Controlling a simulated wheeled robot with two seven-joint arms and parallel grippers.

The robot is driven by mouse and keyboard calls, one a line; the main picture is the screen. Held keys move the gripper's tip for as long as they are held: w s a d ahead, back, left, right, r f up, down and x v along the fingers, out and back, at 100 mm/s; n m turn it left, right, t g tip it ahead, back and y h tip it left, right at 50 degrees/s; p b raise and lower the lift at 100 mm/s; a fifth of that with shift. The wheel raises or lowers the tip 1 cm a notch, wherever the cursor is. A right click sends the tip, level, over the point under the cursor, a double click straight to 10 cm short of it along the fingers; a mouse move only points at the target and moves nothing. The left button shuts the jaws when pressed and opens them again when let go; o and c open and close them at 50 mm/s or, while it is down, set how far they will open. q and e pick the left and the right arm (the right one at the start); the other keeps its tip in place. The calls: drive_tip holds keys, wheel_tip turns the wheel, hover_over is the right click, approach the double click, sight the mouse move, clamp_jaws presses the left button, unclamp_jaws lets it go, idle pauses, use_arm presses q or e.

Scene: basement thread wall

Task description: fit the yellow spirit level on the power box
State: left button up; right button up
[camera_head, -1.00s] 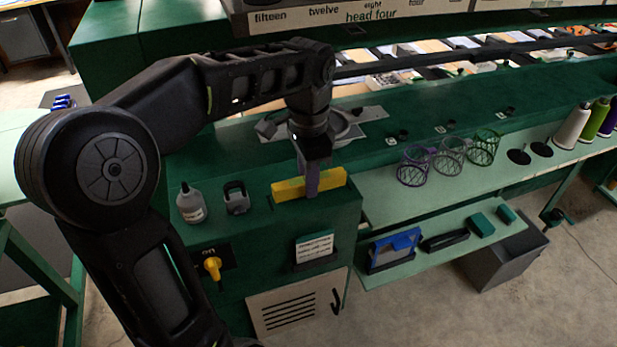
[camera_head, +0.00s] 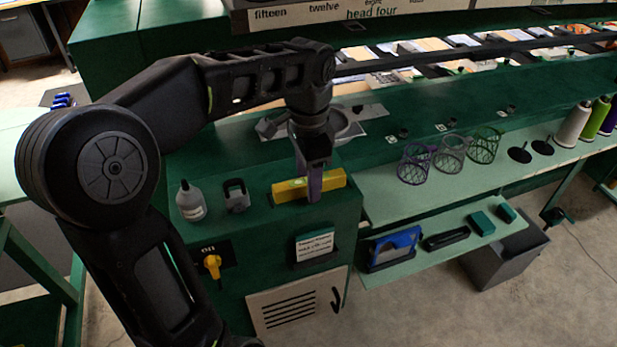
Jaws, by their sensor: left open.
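The yellow spirit level (camera_head: 290,189) lies flat along the top of the green power box (camera_head: 240,250), near its right side. My left gripper (camera_head: 314,188) points down at the level, right of its middle. Its jaws are open, and one purple-grey finger shows in front of the level's near face. The other finger is hidden behind, and a short part of the level is covered by the near finger. I cannot tell whether the finger touches the level. My right gripper is out of view.
A clear bottle (camera_head: 190,202) and a small grey clasp-like part (camera_head: 236,196) stand left of the level. A yellow switch (camera_head: 212,265) and a label card (camera_head: 315,245) are on the box front.

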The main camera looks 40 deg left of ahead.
use_arm(q)
drive_tip(key=shift+r, duration=0.55)
wheel_tip(320, 180, up, 6)
drive_tip(key=p, duration=0.3)
drive_tip(key=shift+r+p, duration=0.4)
drive_tip(key=shift+p, duration=0.2)
